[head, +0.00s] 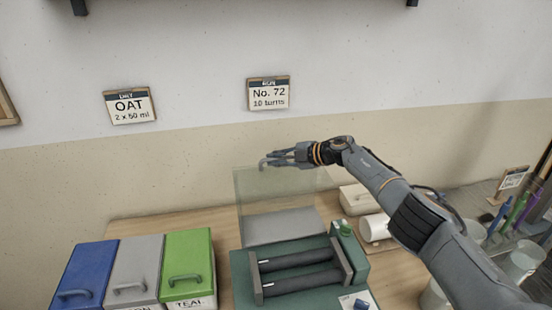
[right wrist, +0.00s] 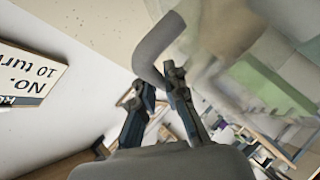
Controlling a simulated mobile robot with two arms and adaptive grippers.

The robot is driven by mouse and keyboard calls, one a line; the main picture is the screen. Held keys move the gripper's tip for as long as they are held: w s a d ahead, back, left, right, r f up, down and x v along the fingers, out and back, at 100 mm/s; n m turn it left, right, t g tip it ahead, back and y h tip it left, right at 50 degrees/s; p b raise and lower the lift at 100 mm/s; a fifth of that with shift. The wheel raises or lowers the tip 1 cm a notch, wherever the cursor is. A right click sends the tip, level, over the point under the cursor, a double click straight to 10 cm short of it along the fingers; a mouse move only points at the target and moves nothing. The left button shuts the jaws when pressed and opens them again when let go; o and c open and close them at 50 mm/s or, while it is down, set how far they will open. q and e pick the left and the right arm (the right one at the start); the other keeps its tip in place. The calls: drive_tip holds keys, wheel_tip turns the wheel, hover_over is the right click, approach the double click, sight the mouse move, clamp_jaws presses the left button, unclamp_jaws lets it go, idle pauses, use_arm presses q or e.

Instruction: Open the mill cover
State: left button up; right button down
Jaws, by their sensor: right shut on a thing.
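The mill (head: 350,270) is a green machine with two dark rollers on the table. Its clear cover (head: 262,200) stands raised, nearly upright, behind the rollers, so the rollers show uncovered. My right gripper (head: 274,160) is at the cover's top edge, shut on the grey cover handle (head: 263,164). In the right wrist view the handle (right wrist: 150,48) shows as a bent grey bar at the fingertips of my right gripper (right wrist: 160,82). My left gripper is not in view.
Blue (head: 88,275), grey (head: 136,270) and green (head: 187,262) lidded bins stand left of the mill. A white cylinder (head: 375,227) lies to its right, with tools (head: 515,210) and containers farther right.

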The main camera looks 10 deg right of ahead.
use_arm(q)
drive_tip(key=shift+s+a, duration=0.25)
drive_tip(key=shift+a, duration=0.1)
use_arm(e)
drive_tip(key=shift+r, duration=0.1)
drive_tip(key=c, duration=1.7)
unclamp_jaws()
drive_tip(key=shift+o, duration=0.2)
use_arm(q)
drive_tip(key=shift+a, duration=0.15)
use_arm(e)
drive_tip(key=shift+s+d+r, duration=0.1)
drive_tip(key=shift+s+d, duration=0.15)
drive_tip(key=shift+d, duration=0.1)
drive_tip(key=v, duration=1.1)
drive_tip(key=shift+s, duration=0.15)
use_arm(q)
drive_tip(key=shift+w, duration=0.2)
